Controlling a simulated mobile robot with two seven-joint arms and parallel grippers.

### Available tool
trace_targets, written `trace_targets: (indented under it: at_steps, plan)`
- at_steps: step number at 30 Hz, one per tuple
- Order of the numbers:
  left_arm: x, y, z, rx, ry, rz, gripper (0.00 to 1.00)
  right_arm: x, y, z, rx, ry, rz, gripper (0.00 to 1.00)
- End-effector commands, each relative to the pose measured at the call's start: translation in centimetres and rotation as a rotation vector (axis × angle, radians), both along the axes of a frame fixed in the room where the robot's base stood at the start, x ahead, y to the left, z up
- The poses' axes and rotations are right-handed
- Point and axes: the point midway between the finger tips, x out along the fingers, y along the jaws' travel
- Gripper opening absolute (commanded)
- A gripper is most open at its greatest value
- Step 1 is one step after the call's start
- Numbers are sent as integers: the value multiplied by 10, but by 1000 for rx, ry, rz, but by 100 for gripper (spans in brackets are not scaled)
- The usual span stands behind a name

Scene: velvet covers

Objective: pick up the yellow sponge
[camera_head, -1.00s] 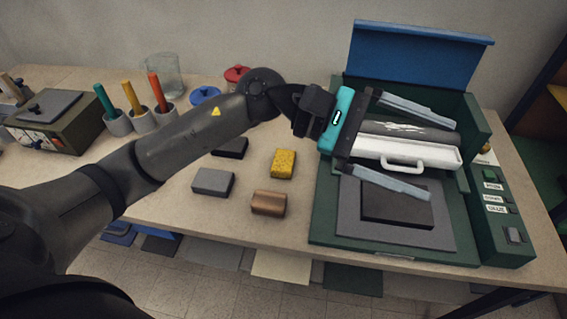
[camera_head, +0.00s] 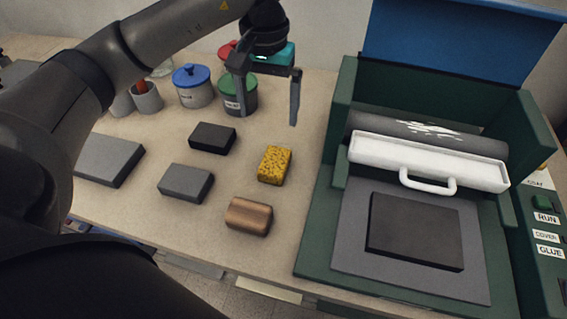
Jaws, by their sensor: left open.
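The yellow sponge (camera_head: 275,165) is a small speckled block lying flat on the table, left of the green machine. My left gripper (camera_head: 268,120) is open and empty, with its two fingers pointing down. In the picture it is above and behind the sponge, apart from it. Nothing covers the sponge. My right gripper does not show.
Near the sponge lie a copper-brown block (camera_head: 249,216), a grey block (camera_head: 186,183) and a black block (camera_head: 212,138). Lidded jars, such as the blue-lidded one (camera_head: 194,88), stand behind. The green machine (camera_head: 325,213) with a white-handled roller fills the right.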

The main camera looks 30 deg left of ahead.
Motion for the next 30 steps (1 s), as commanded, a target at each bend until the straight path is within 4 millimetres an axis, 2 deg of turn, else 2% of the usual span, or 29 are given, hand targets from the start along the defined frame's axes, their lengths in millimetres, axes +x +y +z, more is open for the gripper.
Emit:
trace_targets:
  at_steps: [2, 5, 8, 16, 19, 26, 30]
  plan:
    - [0, 0, -7, -1, -1, 0, 100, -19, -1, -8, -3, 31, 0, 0]
    - [0, 0, -14, -1, 2, 0, 100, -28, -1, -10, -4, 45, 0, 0]
    - [-1, -1, -29, -2, 5, 1, 100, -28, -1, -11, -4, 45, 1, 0]
    - [-1, -1, -86, -3, 4, 1, 100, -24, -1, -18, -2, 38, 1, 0]
    - [0, -1, -99, -3, 2, 1, 100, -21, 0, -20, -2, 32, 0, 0]
    - [1, -2, -114, -4, 1, 1, 100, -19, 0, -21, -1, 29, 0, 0]
    - [4, -4, -136, -5, 4, 1, 100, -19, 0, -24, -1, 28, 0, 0]
